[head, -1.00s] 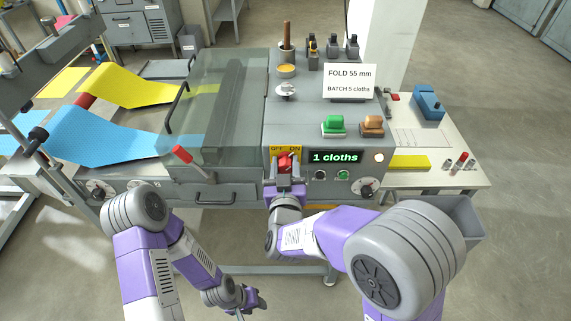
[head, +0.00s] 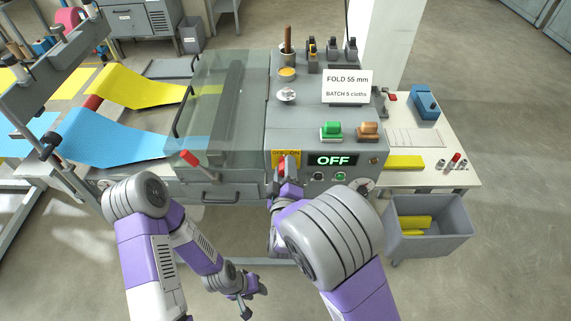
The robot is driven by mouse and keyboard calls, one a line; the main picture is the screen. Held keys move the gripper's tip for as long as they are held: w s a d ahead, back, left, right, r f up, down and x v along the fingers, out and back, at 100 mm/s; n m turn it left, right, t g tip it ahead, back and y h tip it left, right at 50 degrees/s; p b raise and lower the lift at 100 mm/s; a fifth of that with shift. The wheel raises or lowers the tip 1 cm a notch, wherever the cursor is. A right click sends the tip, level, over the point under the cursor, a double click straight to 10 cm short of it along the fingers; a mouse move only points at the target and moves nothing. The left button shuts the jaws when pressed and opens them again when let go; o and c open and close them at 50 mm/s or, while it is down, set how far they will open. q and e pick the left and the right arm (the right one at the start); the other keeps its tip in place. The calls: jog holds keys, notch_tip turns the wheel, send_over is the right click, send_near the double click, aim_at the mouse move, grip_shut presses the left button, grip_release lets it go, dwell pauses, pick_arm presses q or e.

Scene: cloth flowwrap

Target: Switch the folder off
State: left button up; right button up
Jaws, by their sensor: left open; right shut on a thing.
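The folder (head: 222,185) is a grey machine with a clear cover over its left part. Its display (head: 333,160) reads "OFF" in green. A red switch (head: 282,167) sits under the yellow OFF/ON label (head: 286,154) on the front panel. My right gripper (head: 287,173) is at the panel, shut on the red switch and hiding much of it, so its exact angle is hard to see. My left gripper (head: 248,292) is open and empty, low over the floor in front of the machine.
A sign (head: 347,87) reads "FOLD 55 mm, BATCH 5 cloths". Green (head: 331,131) and orange (head: 368,131) buttons sit on top. A grey bin (head: 448,237) holds yellow cloths at the right. Blue (head: 105,136) and yellow (head: 130,88) cloth webs feed in from the left.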

jog(key=n, duration=0.1)
jog(key=n+p, duration=0.1)
jog(key=n, duration=0.1)
jog(key=n+p, duration=0.1)
jog(key=shift+a+r, duration=0.15)
jog(key=shift+r, duration=0.1)
jog(key=shift+f+n+p, duration=0.1)
jog(key=shift+n+p, duration=0.7)
jog(key=shift+n, duration=0.5)
jog(key=shift+f, duration=0.1)
jog(key=o, duration=1)
jog(key=shift+o, duration=0.2)
jog(key=shift+f, duration=0.1)
jog(key=s, duration=0.7)
jog(key=shift+s, duration=0.3)
